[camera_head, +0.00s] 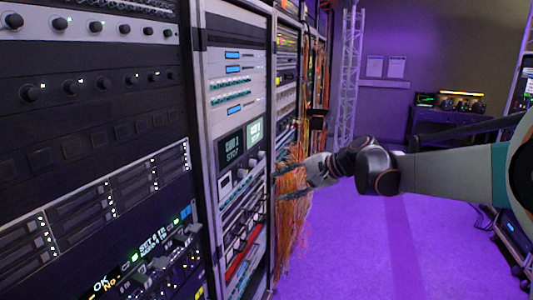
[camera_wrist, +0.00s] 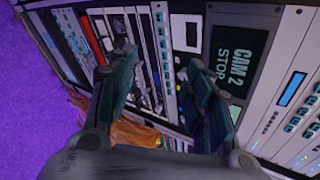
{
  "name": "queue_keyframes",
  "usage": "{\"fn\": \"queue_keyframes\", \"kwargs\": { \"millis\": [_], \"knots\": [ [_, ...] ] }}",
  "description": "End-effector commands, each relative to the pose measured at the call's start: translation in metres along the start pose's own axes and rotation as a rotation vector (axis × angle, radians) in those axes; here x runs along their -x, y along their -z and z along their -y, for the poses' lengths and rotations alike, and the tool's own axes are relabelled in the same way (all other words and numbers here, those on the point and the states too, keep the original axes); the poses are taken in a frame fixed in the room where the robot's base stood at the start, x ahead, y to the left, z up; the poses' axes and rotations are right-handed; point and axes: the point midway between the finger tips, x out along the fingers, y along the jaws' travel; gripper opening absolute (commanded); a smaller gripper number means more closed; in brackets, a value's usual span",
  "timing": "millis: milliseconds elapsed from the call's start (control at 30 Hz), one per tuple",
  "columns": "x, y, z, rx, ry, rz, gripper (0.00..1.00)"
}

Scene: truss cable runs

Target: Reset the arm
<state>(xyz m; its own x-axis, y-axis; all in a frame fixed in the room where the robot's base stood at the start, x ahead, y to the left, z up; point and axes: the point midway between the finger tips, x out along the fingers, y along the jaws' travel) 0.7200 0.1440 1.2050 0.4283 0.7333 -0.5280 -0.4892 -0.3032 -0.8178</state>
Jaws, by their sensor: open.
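My arm reaches in from the right in the head view. My gripper (camera_head: 283,181) points left toward the rack front, beside a hanging bundle of orange cables (camera_head: 291,210). In the wrist view my gripper (camera_wrist: 160,80) shows two dark fingers spread wide apart, with nothing between them but the rack panel behind. The fingers appear to be short of the panel, though the exact gap is hard to tell. The orange cables (camera_wrist: 135,133) show below and between the fingers there.
Equipment racks (camera_head: 205,120) fill the left side, with a "CAM 2 STOP" display (camera_wrist: 238,62) near the fingers. A white truss (camera_head: 349,75) and a dark desk (camera_head: 450,118) stand at the back. The purple floor (camera_head: 370,250) below the arm is clear.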

Motion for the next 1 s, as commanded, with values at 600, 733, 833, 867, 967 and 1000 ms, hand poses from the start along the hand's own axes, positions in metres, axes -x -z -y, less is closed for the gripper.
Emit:
{"fn": "queue_keyframes", "kwargs": {
  "millis": [600, 733, 833, 867, 967, 1000],
  "knots": [
    [0.126, -0.112, -0.140, 0.537, -0.389, -0.268, 0.47],
    [0.150, -0.129, -0.178, 0.656, -0.479, -0.310, 0.47],
    [0.167, -0.140, -0.208, 0.748, -0.550, -0.338, 0.47],
    [0.171, -0.143, -0.217, 0.775, -0.571, -0.346, 0.47],
    [0.185, -0.150, -0.246, 0.862, -0.640, -0.369, 0.47],
    [0.190, -0.153, -0.256, 0.891, -0.664, -0.376, 0.47]
  ]
}}
